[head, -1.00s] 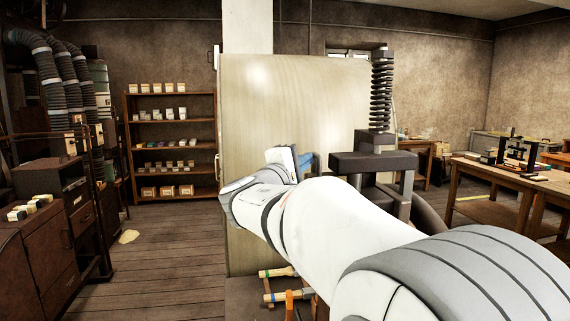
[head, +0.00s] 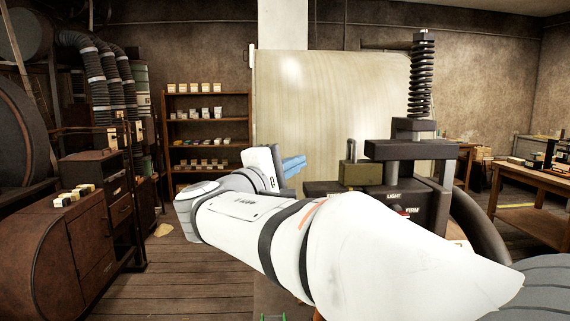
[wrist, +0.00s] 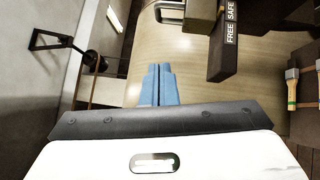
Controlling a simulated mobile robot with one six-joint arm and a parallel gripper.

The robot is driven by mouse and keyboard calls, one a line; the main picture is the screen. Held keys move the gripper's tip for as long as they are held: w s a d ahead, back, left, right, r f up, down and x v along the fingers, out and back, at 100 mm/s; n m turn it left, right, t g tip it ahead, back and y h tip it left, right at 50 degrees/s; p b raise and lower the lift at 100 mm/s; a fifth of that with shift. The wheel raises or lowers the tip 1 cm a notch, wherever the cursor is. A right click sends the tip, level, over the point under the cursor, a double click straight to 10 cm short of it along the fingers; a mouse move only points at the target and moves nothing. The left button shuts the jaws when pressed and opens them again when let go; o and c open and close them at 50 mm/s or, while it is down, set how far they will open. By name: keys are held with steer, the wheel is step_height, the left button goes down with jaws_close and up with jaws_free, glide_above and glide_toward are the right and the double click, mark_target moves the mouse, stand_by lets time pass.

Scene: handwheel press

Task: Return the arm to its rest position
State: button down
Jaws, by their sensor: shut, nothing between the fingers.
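My gripper (head: 293,165) shows near the middle of the head view, at the end of my white arm, with its blue fingers pointing right. In the wrist view my gripper (wrist: 157,84) has its two blue fingers side by side, shut and empty. My arm is stretched across the lower half of the head view. The press (head: 410,150), a dark machine with a coiled screw and labels reading LIGHT and FIRM, stands to the right of the gripper, apart from it. My arm hides its lower part.
A pale panel (head: 330,95) stands behind the press. A shelf (head: 207,100) with small boxes is at the back. A brown cabinet (head: 85,240) stands at left, a wooden table (head: 530,185) at right. Bare floor (head: 185,275) lies left of the arm.

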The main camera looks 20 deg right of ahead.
stand_by(0.4)
steer(key=s+d+f+m+g+y, duration=0.1)
steer(key=s+d+f+g+y, duration=0.2)
steer(key=f, duration=0.7)
steer(key=s+d+f+m+g+y, duration=0.1)
steer(key=s+f+g+y, duration=0.3)
steer(key=f, duration=0.5)
steer(key=s+a+f+m+g+y, duration=0.1)
steer(key=s+a+f+m+y, duration=0.5)
steer(key=s+a+f+y, duration=0.3)
steer(key=s+f, duration=0.3)
steer(key=f, duration=0.3)
steer(key=shift+s+f, duration=0.2)
steer(key=shift+s, duration=0.05)
steer(key=shift+a, duration=0.15)
